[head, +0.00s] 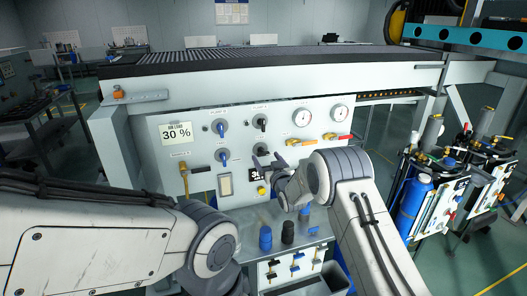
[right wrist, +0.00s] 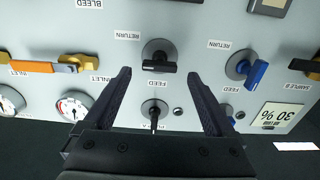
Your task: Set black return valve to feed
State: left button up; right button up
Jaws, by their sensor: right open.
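In the head view the valve (head: 262,150) is partly hidden behind my right gripper (head: 267,162). In the right wrist view my right gripper (right wrist: 158,73) is open and empty, its fingers on either side of the valve; I cannot tell whether they touch it. My left gripper is not in view.
Another black knob (right wrist: 154,110) sits close by, with blue-handled valves (right wrist: 250,70) beside it. Gauges (head: 302,117) and red and orange lever valves are at the panel's right. Bottles (head: 265,238) stand on the shelf below. My left arm crosses the lower left.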

aim_at(262, 156)
jog(key=shift+p+x, duration=0.45)
jog(key=shift+x, duration=1.65)
jog(key=c, duration=1.4)
jog(key=shift+f+n+b, duration=0.15)
jog(key=shift+n+b, duration=0.15)
jog(key=shift+b, duration=0.45)
jog(key=n+b, duration=0.5)
jog(key=b, duration=0.2)
jog(key=n+b, duration=0.5)
jog(key=b, duration=0.2)
jog(key=n+b, duration=0.5)
jog(key=b, duration=0.3)
jog(key=shift+s+a+f, duration=0.1)
jog(key=shift+a+f, duration=0.15)
jog(key=shift+f, duration=0.05)
jog(key=shift+r+n+b, duration=0.15)
jog(key=shift+n+b, duration=1.15)
jog(key=shift+b, duration=0.1)
